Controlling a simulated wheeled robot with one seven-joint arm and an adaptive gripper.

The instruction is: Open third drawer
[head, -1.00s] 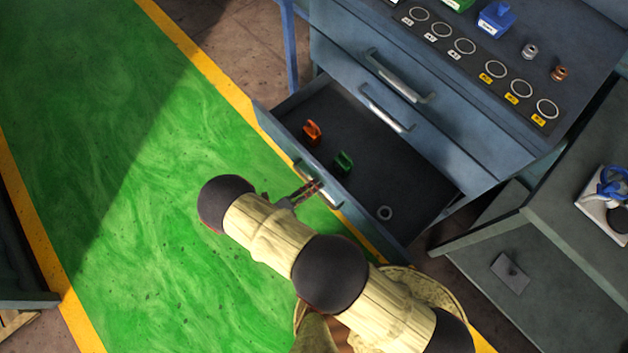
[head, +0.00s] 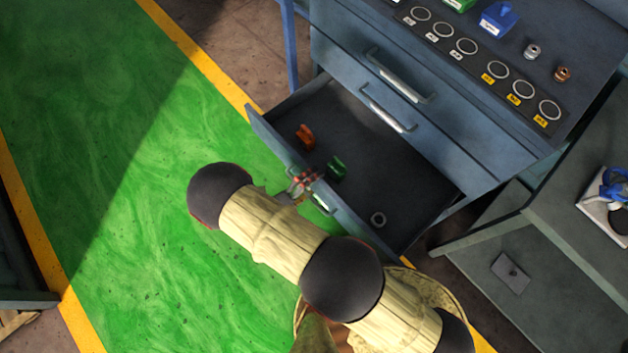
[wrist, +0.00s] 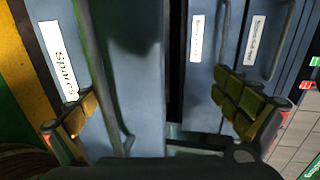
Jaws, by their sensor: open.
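The third drawer (head: 405,190) of the blue-grey cabinet stands pulled well out, its dark inside showing. Its front carries a metal handle (head: 322,205), partly hidden by my gripper (head: 307,181). In the wrist view, a white "Spares" label (wrist: 59,61) and an upright bar handle (wrist: 101,80) show on the left. My gripper (wrist: 158,100) is open and holds nothing there. The handle lies between its spread fingers, closer to the left one; I cannot tell whether they touch.
Two upper drawers with handles (head: 400,77) are shut. A grey bench (head: 560,210) stands at right. Green floor (head: 90,170) lies clear at left.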

